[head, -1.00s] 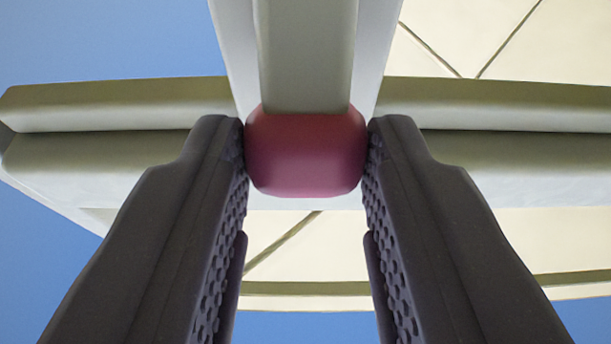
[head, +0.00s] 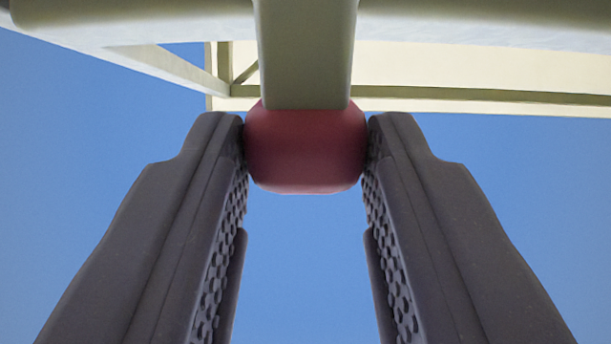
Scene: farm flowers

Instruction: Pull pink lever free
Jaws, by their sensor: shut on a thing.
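The pink lever's rounded dark pink end (head: 305,150) is in the centre of the head view. A pale grey-green bar (head: 305,55) runs from it up to the top edge of the picture. My gripper (head: 306,148) is shut on the pink end, with one dark textured finger touching its left side and the other its right side. The far end of the bar is out of view or hidden, so I cannot tell whether it joins the structure above.
A pale grey-green beam (head: 480,22) crosses the top of the view. Behind it is a cream panel (head: 440,70) with a darker edge strip and a slanting strut at the left. Plain blue fills the space below and to the sides.

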